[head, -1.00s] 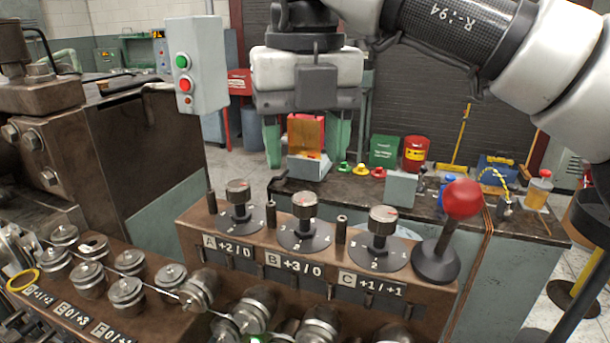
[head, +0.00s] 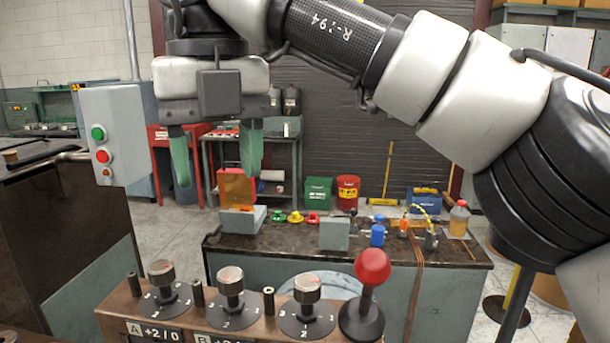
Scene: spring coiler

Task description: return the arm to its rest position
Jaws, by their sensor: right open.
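My right arm comes in from the right across the top of the head view. Its gripper (head: 217,160) hangs at the upper left with two green fingers spread apart and nothing between them. It is in the air above the coiler's control panel, apart from everything around it. The panel (head: 205,327) carries dials A (head: 164,295), B (head: 232,301) and C (head: 307,305) and a lever with a red ball (head: 372,268). My left gripper is not in view.
A grey button box (head: 104,150) with green and red buttons stands left of the gripper. Open floor lies beyond.

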